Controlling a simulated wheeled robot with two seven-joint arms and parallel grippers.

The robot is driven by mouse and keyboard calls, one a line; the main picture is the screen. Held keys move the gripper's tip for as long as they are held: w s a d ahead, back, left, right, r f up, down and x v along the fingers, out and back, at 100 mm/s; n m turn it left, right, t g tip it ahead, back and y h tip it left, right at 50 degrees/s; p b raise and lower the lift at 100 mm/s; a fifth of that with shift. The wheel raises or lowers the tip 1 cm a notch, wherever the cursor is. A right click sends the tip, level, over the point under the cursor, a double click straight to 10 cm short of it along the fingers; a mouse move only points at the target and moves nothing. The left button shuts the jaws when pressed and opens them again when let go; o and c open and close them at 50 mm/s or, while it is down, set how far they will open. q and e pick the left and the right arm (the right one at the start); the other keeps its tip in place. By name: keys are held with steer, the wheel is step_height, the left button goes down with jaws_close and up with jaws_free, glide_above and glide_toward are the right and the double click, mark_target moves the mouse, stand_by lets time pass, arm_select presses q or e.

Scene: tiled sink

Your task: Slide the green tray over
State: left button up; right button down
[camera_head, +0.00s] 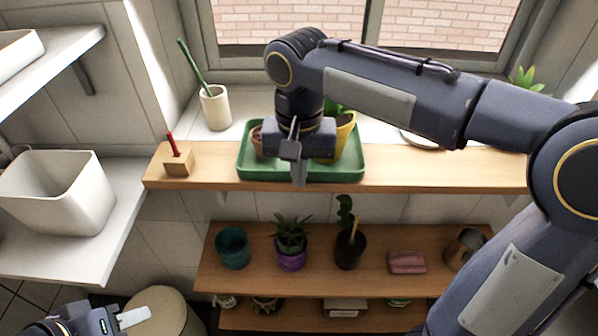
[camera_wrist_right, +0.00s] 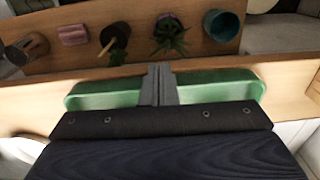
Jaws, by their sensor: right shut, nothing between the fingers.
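The green tray (camera_head: 345,171) sits on the upper wooden shelf below the window, with a yellow pot (camera_head: 346,130) and a brown pot (camera_head: 257,141) in it. My right gripper (camera_head: 299,172) points down over the middle of the tray's front side, with its fingers together and empty. In the right wrist view the shut fingers (camera_wrist_right: 160,84) cross the front wall of the green tray (camera_wrist_right: 215,84); I cannot tell whether they touch it. The gripper body hides the tray's middle. My left gripper (camera_head: 134,317) is at the bottom left, far from the tray; its finger opening is unclear.
A wooden block with a red stick (camera_head: 178,163) stands on the shelf left of the tray. A white cup (camera_head: 215,107) is behind it. The shelf (camera_head: 440,170) right of the tray is clear. Several pots, including a purple one (camera_head: 291,252), stand on the lower shelf.

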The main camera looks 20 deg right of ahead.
steer(key=w+p, duration=0.1)
steer(key=w, duration=0.1)
steer(key=w+d+p, duration=0.1)
steer(key=w+p, duration=0.1)
steer(key=w, duration=0.1)
steer(key=w+d+p, duration=0.1)
steer(key=w+p, duration=0.1)
steer(key=w, duration=0.1)
steer(key=shift+d+r, duration=0.15)
steer(key=shift+d, duration=0.1)
steer(key=shift+w, duration=0.2)
steer(key=shift+s, duration=0.1)
